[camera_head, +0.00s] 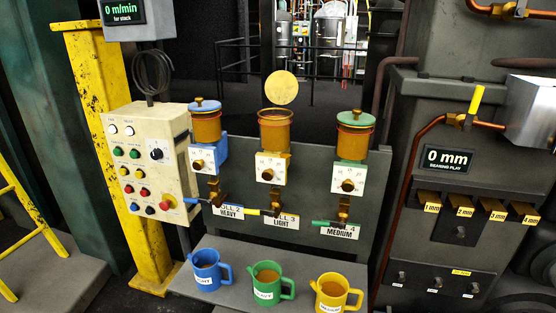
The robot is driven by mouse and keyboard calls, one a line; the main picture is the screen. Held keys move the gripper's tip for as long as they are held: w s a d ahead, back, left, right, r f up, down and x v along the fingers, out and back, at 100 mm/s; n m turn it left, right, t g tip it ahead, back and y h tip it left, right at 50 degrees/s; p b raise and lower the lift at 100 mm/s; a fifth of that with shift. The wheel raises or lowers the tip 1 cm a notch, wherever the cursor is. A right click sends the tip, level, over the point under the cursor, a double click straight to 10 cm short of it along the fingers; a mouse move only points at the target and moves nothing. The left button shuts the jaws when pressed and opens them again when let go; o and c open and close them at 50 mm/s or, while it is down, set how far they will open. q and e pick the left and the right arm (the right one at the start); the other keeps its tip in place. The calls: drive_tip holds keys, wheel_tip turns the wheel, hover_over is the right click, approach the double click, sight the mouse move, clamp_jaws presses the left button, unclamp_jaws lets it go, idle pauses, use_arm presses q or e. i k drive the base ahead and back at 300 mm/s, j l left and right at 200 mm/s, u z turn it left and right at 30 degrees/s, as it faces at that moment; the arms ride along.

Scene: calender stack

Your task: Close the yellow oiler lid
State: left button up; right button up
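The yellow oiler lid (281,88) is a round disc that stands open, upright above the back of the middle oiler. The middle oiler cup (275,131) is amber, and its open top rim shows below the lid. Under it are a white dial box (270,169) and a plate (279,222) reading LIGHT. The blue lid (205,104) lies shut on the left oiler (206,127). The green lid (356,118) lies shut on the right oiler (354,139). Neither of my grippers shows in the head view.
Blue (207,275), green (266,284) and yellow (331,294) mugs stand on the grey ledge (232,254) below the oilers. A button panel (148,160) is at the left. Copper pipes (424,140) and a 0 mm display (447,160) are at the right. Space in front of the oilers looks clear.

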sight(281, 86)
drive_tip(key=i+l, duration=0.1)
drive_tip(key=l, duration=0.2)
drive_tip(key=i+l, duration=0.1)
drive_tip(key=l, duration=0.55)
drive_tip(key=i+l+u, duration=0.1)
drive_tip(key=l+u, duration=0.45)
drive_tip(key=u, duration=0.2)
drive_tip(key=l+u, duration=0.35)
drive_tip(key=i+j, duration=0.05)
